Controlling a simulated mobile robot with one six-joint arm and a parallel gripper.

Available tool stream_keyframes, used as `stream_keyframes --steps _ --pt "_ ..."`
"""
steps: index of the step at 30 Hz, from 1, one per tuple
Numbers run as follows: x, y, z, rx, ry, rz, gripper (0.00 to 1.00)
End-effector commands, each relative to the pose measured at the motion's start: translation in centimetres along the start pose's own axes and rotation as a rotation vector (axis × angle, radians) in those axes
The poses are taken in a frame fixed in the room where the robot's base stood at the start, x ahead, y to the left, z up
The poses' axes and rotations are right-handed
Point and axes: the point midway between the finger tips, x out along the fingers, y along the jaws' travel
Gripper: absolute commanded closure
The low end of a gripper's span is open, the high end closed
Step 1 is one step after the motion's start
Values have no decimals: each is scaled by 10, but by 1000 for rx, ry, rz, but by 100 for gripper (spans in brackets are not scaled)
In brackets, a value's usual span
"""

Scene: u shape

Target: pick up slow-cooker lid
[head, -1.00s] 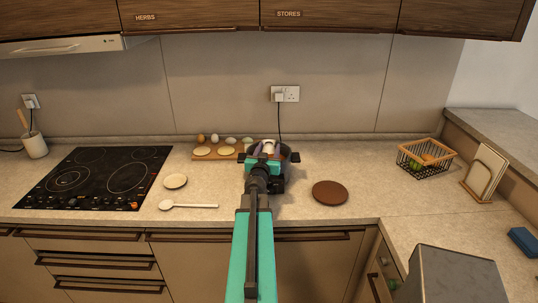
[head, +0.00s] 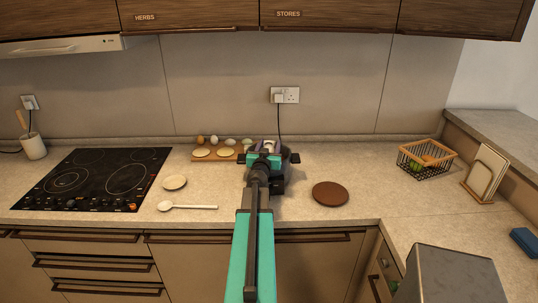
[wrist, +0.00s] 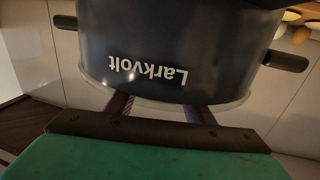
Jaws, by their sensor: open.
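The dark slow cooker (head: 277,186) stands on the counter against the back, partly hidden behind my arm. In the wrist view its body (wrist: 180,40) appears upside down, with the name Larkvolt, two side handles and a pale rim (wrist: 165,103). My gripper (head: 267,147) is over the top of the cooker in the head view. In the wrist view the two open fingers of my gripper (wrist: 160,111) reach past the pale rim, spaced apart. The lid and its knob are mostly hidden by my gripper, and I cannot make out contact.
A wooden board (head: 222,154) with eggs and pale rounds lies left of the cooker. A brown round mat (head: 330,194) lies to its right. A small dish (head: 175,182), a spoon (head: 188,207) and the hob (head: 97,178) are further left. A wire basket (head: 426,160) stands right.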

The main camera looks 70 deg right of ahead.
Motion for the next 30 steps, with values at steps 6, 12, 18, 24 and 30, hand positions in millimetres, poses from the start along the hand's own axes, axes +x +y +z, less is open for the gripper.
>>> stream_keyframes --steps 6,12,18,24,30 --pt "0 1 0 0 0 1 77" --pt "0 1 0 0 1 2 100" --pt "0 2 -1 0 1 2 100" --pt "0 2 -8 -1 1 3 100" --pt "0 2 -29 1 2 3 100"
